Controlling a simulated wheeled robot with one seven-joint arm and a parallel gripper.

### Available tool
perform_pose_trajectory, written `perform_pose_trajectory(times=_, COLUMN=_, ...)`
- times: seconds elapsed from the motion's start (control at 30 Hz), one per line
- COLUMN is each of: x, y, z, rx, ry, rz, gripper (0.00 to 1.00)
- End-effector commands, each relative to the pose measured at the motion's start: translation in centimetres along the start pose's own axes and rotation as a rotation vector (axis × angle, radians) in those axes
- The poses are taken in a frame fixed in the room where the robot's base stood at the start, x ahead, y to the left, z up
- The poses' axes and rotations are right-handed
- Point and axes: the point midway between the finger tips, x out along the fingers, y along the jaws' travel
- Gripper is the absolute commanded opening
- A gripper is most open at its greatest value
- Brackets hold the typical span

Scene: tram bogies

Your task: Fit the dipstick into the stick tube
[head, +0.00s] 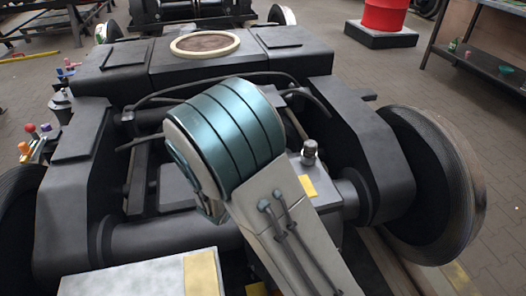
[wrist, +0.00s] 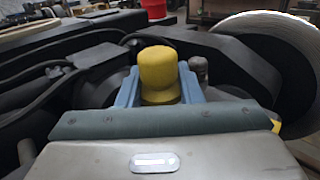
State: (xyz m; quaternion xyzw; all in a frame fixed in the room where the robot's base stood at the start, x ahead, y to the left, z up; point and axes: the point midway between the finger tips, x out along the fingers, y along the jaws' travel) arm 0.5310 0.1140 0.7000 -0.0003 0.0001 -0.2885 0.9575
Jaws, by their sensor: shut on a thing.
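The dipstick shows as a yellow rounded knob (wrist: 158,72) in the wrist view. My gripper (wrist: 158,88) is shut on it, with one blue finger on each side. The dipstick's lower part is hidden behind my gripper's body. In the head view my arm hides the held dipstick and the fingers. A short grey metal fitting (head: 310,152) stands upright on the gearbox (head: 325,180), right of my wrist. It also shows just right of the fingers in the wrist view (wrist: 199,68). I cannot tell whether it is the stick tube; no open tube mouth is visible.
The dark bogie frame (head: 95,160) surrounds the work area, with a large wheel (head: 455,185) at right. Black hoses (head: 215,82) cross behind my wrist. A white-topped box (head: 135,278) stands at front left. Coloured-handled tools (head: 35,140) sit at left. A red drum (head: 385,15) stands far back.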

Motion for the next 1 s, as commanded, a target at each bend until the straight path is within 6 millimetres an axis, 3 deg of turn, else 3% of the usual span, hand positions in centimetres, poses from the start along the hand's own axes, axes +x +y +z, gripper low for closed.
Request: perform_pose_trajectory(times=1.0, x=0.0, y=0.0, z=-2.6, rx=0.000, ry=0.000, rz=0.000, gripper=0.05)
